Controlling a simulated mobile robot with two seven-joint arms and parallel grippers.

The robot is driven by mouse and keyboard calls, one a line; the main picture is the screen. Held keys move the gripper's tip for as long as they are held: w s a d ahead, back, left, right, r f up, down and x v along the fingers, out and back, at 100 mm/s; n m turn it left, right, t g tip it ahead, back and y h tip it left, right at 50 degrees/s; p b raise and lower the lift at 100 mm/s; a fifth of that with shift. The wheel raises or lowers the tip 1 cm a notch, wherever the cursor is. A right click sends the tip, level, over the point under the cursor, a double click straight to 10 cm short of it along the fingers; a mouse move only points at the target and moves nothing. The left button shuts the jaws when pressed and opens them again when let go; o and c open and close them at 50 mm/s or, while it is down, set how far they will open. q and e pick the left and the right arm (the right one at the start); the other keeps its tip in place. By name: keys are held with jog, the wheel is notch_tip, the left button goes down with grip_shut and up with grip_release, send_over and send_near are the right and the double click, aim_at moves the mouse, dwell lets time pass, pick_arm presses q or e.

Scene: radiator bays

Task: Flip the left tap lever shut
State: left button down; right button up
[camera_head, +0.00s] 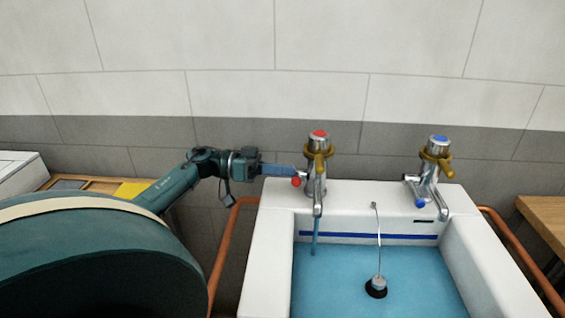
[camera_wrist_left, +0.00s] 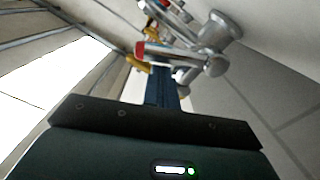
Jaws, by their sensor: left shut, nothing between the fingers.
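The left tap (camera_head: 317,165) is chrome with a red cap and a brass-coloured collar. Its lever, with a red knob (camera_head: 296,182), points to the left and towards me. A thin stream of water (camera_head: 313,236) runs from its spout into the sink. My left gripper (camera_head: 291,170) is shut and empty, its blue fingertips beside the tap body just above the red knob. I cannot tell whether they touch. In the left wrist view the fingers (camera_wrist_left: 161,88) point at the chrome tap (camera_wrist_left: 215,62) and its red part (camera_wrist_left: 140,49). My right gripper is out of view.
A second tap (camera_head: 433,172) with a blue cap and blue lever knob stands at the right of the white sink (camera_head: 262,240). A plug (camera_head: 376,287) on a chain is in the basin. Copper pipes (camera_head: 222,250) flank the sink, with a tiled wall behind.

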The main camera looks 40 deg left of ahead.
pick_arm(q)
jog(key=shift+s+d+m, duration=0.15)
jog(key=shift+m, duration=0.25)
jog(key=m, duration=0.1)
jog(key=f+p, duration=0.1)
jog(key=m+p, duration=0.1)
jog(key=shift+s+d+f+m, duration=0.3)
jog(key=shift+s, duration=0.05)
jog(key=shift+s+f+p, duration=0.1)
jog(key=shift+f+p, duration=0.25)
jog(key=shift+p, duration=0.05)
jog(key=shift+d+f, duration=0.1)
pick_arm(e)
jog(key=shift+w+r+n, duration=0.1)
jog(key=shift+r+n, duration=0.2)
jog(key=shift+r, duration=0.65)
pick_arm(q)
jog(key=shift+f, duration=0.1)
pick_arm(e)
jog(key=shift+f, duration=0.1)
